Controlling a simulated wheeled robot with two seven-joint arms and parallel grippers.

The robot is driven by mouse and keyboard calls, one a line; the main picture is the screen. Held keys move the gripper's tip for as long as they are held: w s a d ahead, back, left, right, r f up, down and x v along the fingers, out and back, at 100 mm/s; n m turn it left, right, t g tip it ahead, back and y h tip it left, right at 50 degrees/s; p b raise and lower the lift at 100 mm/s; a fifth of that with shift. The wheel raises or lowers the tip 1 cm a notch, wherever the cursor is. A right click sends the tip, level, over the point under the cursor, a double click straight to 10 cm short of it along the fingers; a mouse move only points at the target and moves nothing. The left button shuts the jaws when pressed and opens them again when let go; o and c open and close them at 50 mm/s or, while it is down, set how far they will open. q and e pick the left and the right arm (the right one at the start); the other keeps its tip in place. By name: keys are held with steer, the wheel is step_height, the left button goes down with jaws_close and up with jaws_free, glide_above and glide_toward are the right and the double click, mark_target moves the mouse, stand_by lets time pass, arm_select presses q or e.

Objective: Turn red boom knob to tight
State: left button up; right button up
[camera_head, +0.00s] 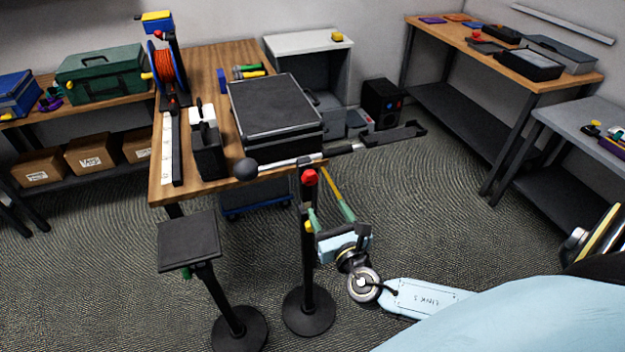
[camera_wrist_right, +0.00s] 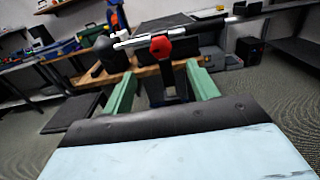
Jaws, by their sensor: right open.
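The red boom knob (camera_head: 309,177) sits near the top of a black stand pole, just below the grey boom arm (camera_head: 288,162). In the right wrist view the red knob (camera_wrist_right: 160,46) shows as a faceted head close ahead, with the boom (camera_wrist_right: 205,30) running behind it. My right gripper (camera_head: 322,200) is open, its green fingers apart, just below and to the right of the knob. In the right wrist view the gripper (camera_wrist_right: 160,70) has the knob centred between and beyond its fingertips, apparently not touching. The knob's tightness cannot be read. My left gripper is out of view.
A black square-topped stand (camera_head: 188,241) stands left of the boom stand's round base (camera_head: 308,311). Behind is a wooden table (camera_head: 218,62) with a black case (camera_head: 277,103) and an orange cable reel (camera_head: 163,68). Open carpet lies to the right.

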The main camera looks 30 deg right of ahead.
mark_target(312, 180)
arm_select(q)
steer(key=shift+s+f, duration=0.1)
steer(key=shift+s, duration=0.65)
arm_select(e)
steer(key=x, duration=1.1)
steer(key=shift+w+d, duration=0.1)
steer(key=shift+w, duration=0.05)
steer(key=shift+c, duration=0.5)
steer(key=c, duration=0.9)
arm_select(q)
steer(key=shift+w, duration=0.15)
